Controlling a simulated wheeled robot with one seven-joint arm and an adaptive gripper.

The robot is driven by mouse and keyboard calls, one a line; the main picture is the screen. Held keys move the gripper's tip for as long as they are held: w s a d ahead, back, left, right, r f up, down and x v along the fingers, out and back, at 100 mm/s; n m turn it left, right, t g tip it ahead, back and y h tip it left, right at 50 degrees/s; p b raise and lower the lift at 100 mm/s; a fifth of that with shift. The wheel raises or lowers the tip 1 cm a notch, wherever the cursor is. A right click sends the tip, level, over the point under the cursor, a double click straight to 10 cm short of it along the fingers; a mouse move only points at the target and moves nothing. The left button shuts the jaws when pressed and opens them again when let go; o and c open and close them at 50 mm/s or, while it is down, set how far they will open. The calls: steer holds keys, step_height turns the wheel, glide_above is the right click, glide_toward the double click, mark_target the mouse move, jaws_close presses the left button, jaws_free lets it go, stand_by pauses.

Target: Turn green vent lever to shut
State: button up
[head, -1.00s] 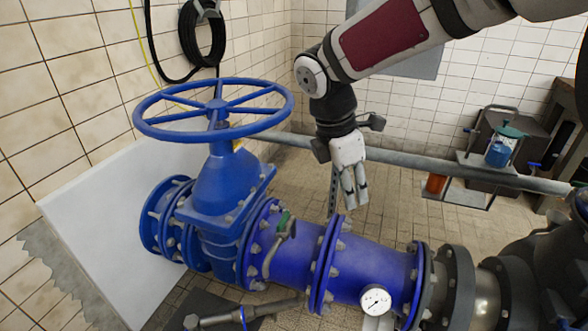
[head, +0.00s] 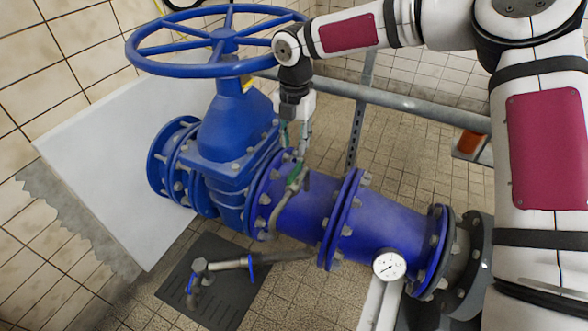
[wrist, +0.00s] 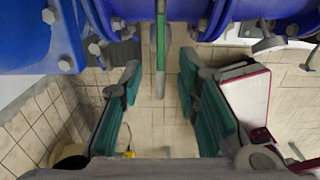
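The green vent lever (head: 297,175) sits at the top of a bent grey vent pipe (head: 272,218) beside the blue pipe's flange. In the wrist view the lever (wrist: 161,55) appears as a narrow upright green strip, near the middle at the top. My gripper (head: 294,138) is just above and behind the lever in the head view, pointing down. In the wrist view my gripper (wrist: 159,80) is open, its two teal fingers well apart. The lever lies in line with the gap between them, and neither finger appears to touch it.
A large blue handwheel valve (head: 225,115) stands left of my gripper. The blue pipe (head: 310,205) runs right, with a pressure gauge (head: 389,265). A grey rail (head: 400,102) passes behind. A dark floor mat (head: 222,300) lies below. Tiled floor (head: 420,160) is open behind the pipe.

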mark_target(295, 170)
step_height(295, 170, down, 10)
steer(key=shift+f+b, duration=0.25)
steer(key=shift+b, duration=0.25)
steer(key=shift+c, duration=0.6)
jaws_close()
